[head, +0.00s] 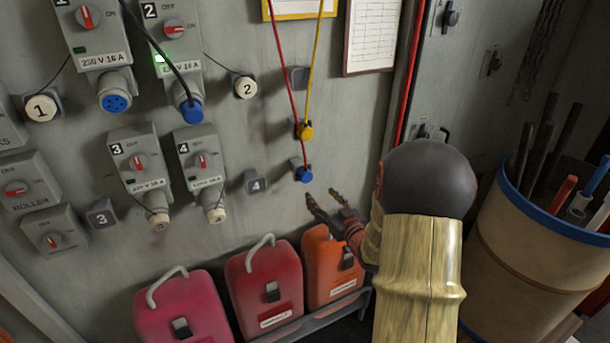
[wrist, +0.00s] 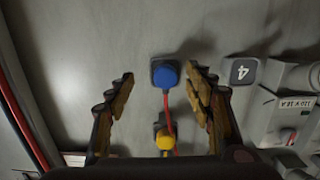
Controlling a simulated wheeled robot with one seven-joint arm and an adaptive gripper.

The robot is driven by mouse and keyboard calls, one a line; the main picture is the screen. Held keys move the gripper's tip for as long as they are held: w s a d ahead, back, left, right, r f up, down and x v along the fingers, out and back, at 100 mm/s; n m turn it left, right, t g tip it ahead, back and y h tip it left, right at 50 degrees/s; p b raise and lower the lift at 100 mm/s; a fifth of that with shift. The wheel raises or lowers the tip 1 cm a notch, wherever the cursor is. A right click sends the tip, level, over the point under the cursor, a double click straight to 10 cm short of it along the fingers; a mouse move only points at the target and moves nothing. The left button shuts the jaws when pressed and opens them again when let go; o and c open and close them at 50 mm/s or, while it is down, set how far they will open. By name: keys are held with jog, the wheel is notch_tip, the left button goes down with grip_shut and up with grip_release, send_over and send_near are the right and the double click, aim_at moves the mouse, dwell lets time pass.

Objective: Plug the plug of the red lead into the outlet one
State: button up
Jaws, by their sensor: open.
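The red lead (head: 287,80) hangs down the wall to its blue plug (head: 304,174), which sits at a small dark wall holder. In the wrist view the blue plug (wrist: 165,76) lies between the fingertips, with the red cord running from it. My gripper (head: 320,194) is open and empty, just below and right of the plug in the head view; I cannot tell the exact gap. It also shows in the wrist view (wrist: 160,72), fingers on either side of the plug. Outlet one (head: 115,101), upper left, shows an uncovered blue socket face; its round cap marked 1 (head: 41,108) sits on the wall to its left.
A yellow lead's plug (head: 305,130) is parked just above the blue plug. Outlet two (head: 191,110) holds a blue plug on a black lead. Outlets three (head: 159,220) and four (head: 215,213) are capped. Several jerrycans (head: 265,285) stand below; a barrel (head: 540,235) is right.

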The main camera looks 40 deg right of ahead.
aim_at(308, 179)
jog(key=shift+w+a+r+t, duration=0.1)
jog(key=shift+a+r+t, duration=0.15)
jog(key=shift+r, duration=0.3)
jog(key=shift+w+a+r+t, duration=0.1)
jog(key=shift+r+t, duration=0.25)
jog(key=shift+r, duration=0.2)
jog(key=x, duration=0.7)
jog(key=shift+w+f+b, duration=0.15)
jog(key=shift+w+b, duration=0.05)
jog(key=shift+b, duration=0.2)
jog(key=shift+w+d, duration=0.2)
jog(key=shift+w, duration=0.5)
jog(key=shift+b, duration=0.65)
jog(key=shift+c, duration=0.3)
grip_shut()
jog(key=shift+s, duration=0.15)
